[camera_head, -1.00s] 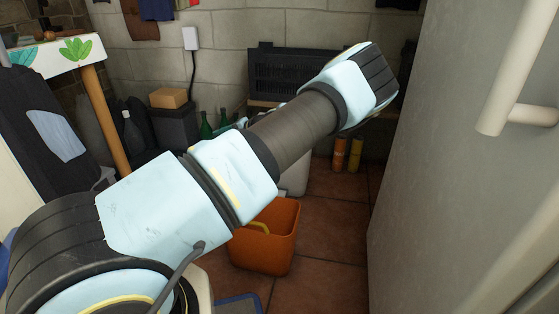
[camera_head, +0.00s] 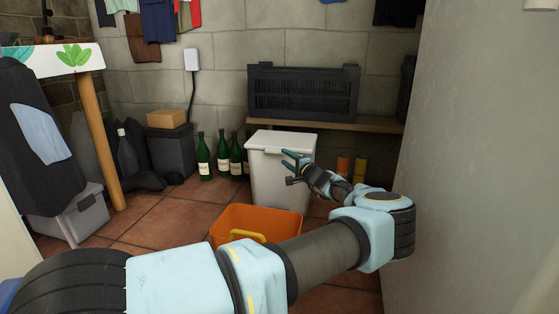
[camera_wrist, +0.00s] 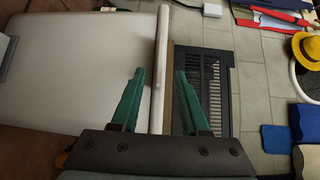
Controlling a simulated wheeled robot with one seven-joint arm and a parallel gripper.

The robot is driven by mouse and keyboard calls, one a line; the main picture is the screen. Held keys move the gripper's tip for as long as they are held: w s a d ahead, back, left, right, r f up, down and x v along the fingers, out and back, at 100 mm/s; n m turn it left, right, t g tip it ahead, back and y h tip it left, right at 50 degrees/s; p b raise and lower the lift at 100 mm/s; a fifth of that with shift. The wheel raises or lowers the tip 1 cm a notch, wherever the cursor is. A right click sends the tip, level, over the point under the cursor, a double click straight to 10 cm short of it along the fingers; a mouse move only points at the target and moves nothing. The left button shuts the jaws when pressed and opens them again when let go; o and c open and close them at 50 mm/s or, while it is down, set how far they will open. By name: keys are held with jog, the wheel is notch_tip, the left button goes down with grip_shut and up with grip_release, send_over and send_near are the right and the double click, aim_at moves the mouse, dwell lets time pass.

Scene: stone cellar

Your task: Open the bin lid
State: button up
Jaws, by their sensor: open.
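The white bin (camera_head: 276,182) stands on the floor by the back wall. Its flat lid (camera_head: 281,140) is down. In the wrist view the picture is turned, with the pale bin front (camera_wrist: 85,75) at left and the lid's edge (camera_wrist: 163,30) as a light strip. My gripper (camera_head: 285,159) is at the front right of the bin, near its upper part. Its two green fingers are apart and empty. In the wrist view my gripper (camera_wrist: 160,72) has the lid's edge showing between its fingers; I cannot tell whether they touch it.
An orange bucket (camera_head: 222,222) with a yellow handle stands in front of the bin. Green bottles (camera_head: 204,160) stand at its left, orange cylinders (camera_head: 342,166) at its right. A black slatted crate (camera_head: 303,95) sits on a shelf behind. A large grey surface (camera_head: 470,150) closes off the right.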

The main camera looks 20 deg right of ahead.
aim_at(278, 153)
jog(key=shift+b+x, duration=0.8)
jog(key=shift+x, duration=1.75)
grip_shut()
